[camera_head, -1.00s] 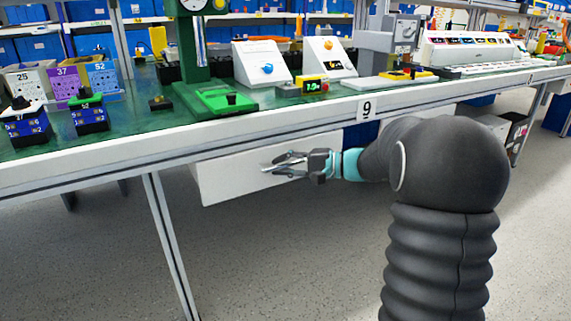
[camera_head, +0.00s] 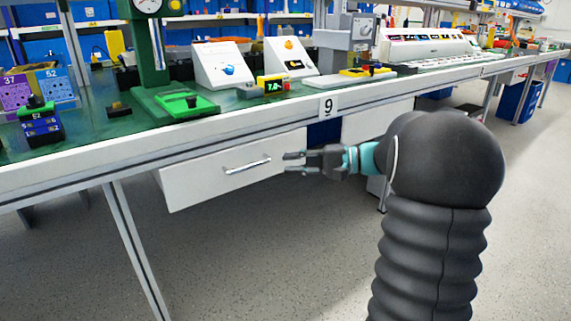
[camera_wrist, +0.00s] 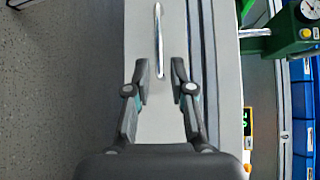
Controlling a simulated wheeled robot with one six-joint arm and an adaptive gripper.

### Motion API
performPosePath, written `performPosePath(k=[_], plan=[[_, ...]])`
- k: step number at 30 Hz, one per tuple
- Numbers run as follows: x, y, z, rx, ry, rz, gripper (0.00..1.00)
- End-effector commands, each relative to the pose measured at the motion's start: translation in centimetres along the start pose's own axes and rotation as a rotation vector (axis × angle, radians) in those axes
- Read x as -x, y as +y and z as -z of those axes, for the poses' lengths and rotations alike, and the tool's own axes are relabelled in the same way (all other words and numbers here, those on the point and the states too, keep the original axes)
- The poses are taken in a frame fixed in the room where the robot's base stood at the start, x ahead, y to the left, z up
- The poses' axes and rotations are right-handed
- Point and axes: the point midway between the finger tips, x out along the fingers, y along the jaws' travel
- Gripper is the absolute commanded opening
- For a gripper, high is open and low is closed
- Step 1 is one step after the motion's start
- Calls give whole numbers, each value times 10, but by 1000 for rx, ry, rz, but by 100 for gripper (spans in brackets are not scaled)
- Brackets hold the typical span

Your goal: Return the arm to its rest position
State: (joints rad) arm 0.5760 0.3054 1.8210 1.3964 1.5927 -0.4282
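My gripper (camera_head: 296,162) is open and empty, pointing left in the head view, below the bench edge. In that view it is just right of the metal handle (camera_head: 247,165) on a white drawer front (camera_head: 200,183). In the wrist view my gripper (camera_wrist: 160,75) has its two fingers spread apart, and the handle (camera_wrist: 158,40) lies ahead of them with nothing gripped. My dark arm reaches in from the right in the head view. Two rotary switch boxes, one with a blue knob (camera_head: 228,70) and one with an orange knob (camera_head: 289,44), stand on the bench.
The bench's front edge (camera_head: 230,127) runs above my gripper. On the bench are a green press stand (camera_head: 150,50), a small display reading about 7 (camera_head: 272,87) and a long white panel (camera_head: 425,45). Bench legs (camera_head: 135,250) stand below. The grey floor (camera_head: 250,270) in front is clear.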

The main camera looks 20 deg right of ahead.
Motion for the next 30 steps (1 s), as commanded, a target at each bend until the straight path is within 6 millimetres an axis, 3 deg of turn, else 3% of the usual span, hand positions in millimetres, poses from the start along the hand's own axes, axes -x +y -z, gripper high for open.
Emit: performPosePath(k=[15, 17, 22, 25, 30], plan=[[0, 5, 5, -41, 21, -23, 23], [0, 20, 7, -76, 37, -80, 23], [6, 86, -7, -193, 66, -301, 23], [12, 112, -30, -215, 81, -454, 23], [22, 134, -83, -168, 96, -730, 23]])
